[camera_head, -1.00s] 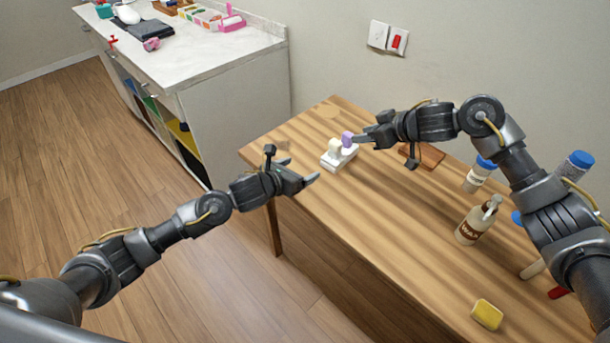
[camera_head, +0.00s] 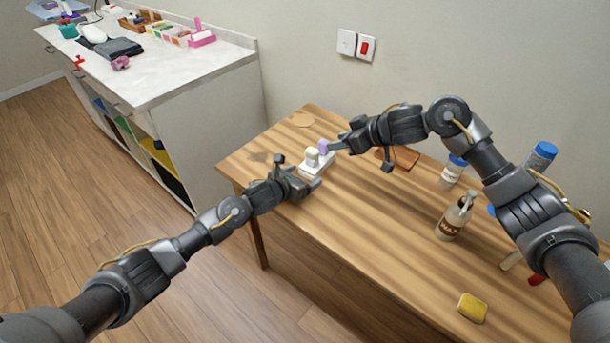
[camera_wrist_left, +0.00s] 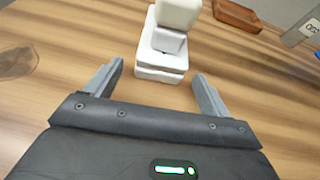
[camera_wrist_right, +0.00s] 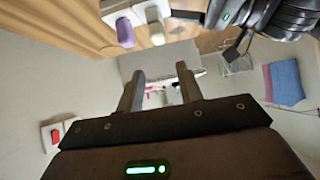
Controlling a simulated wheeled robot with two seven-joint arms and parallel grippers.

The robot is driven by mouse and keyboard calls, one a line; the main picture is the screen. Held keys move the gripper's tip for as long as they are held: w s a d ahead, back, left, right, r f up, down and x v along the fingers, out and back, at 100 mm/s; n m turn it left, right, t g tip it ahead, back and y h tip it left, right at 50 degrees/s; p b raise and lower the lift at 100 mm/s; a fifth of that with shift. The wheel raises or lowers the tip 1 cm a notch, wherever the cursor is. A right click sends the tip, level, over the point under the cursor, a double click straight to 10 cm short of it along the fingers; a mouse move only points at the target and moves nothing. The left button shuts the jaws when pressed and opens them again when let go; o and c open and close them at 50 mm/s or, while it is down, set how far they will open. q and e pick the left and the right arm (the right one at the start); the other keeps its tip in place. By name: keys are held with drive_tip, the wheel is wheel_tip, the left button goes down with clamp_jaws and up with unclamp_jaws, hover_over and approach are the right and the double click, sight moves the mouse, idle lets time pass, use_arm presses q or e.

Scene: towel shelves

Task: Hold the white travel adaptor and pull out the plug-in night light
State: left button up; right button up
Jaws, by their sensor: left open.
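The white travel adaptor (camera_head: 318,171) lies on the wooden table, with a cream plug-in piece (camera_head: 312,156) and a purple one (camera_head: 324,147) standing on it. I cannot tell for sure which is the night light. My left gripper (camera_head: 310,182) is open and empty, low at the adaptor's near side. In the left wrist view the adaptor (camera_wrist_left: 162,60) lies just ahead, roughly centred between the fingertips (camera_wrist_left: 158,80). My right gripper (camera_head: 335,147) has its fingers apart beside the purple piece. In the right wrist view the purple piece (camera_wrist_right: 125,33) sits above and outside the empty fingers (camera_wrist_right: 160,78).
A brown tray (camera_head: 400,157) lies behind my right gripper. A pump bottle (camera_head: 455,218), blue-capped bottles (camera_head: 451,176) and a yellow sponge (camera_head: 472,307) stand or lie at the right. A white counter (camera_head: 150,75) stands at the left. The table's near middle is clear.

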use_arm(q)
drive_tip(key=shift+w+d+f, duration=0.2)
drive_tip(key=shift+w+d, duration=0.15)
drive_tip(key=shift+w, duration=0.2)
